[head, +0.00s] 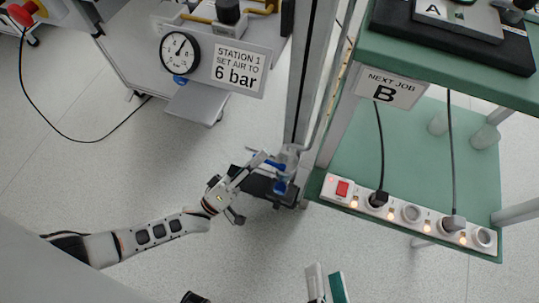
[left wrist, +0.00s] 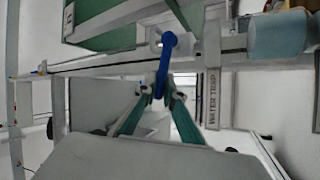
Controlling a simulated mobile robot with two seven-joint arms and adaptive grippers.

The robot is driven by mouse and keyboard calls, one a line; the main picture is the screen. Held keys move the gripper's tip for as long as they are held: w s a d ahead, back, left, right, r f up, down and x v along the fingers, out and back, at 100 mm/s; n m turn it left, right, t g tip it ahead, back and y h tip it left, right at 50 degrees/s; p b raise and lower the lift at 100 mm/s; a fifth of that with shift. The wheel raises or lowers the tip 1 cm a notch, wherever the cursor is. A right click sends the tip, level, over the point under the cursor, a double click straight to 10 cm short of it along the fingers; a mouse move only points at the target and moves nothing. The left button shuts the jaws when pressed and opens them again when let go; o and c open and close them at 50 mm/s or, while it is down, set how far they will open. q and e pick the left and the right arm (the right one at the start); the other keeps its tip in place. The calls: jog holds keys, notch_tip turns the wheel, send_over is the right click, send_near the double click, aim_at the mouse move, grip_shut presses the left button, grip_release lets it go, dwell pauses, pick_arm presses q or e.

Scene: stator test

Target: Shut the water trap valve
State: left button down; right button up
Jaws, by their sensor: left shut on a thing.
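The water trap (head: 287,163) is a clear and blue bowl low beside the upright post in the head view. Its blue valve lever (left wrist: 163,62) shows in the left wrist view, running from a round pivot on the pale pipe down between my fingers. A "WATER TRAP" label (left wrist: 212,98) hangs to its right. My left gripper (head: 262,160) is at the trap; its green-padded fingers, also in the left wrist view (left wrist: 160,95), are shut on the lever's free end. My right gripper (head: 327,283) is at the bottom edge of the head view, its fingertips apart and nothing visible between them.
A green bench (head: 430,140) with a power strip (head: 410,213) stands right of the post (head: 308,75). A station panel with a gauge (head: 180,52) and a "6 bar" sign (head: 237,68) is at upper left. Open floor lies left and below.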

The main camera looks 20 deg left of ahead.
pick_arm(q)
jog(key=shift+d+f+n+t+y, duration=0.1)
jog(key=shift+f+n+t+y, duration=0.3)
jog(key=shift+n, duration=0.35)
jog(key=shift+f+n+t+y, duration=0.25)
jog(key=shift+n+t, duration=0.25)
jog(key=shift+n, duration=0.65)
jog(key=c, duration=2.1)
grip_release()
jog(key=shift+c, duration=0.2)
jog(key=v, duration=0.7)
jog(key=shift+s+f, duration=0.15)
jog(key=shift+f, duration=0.1)
jog(key=shift+r, duration=0.1)
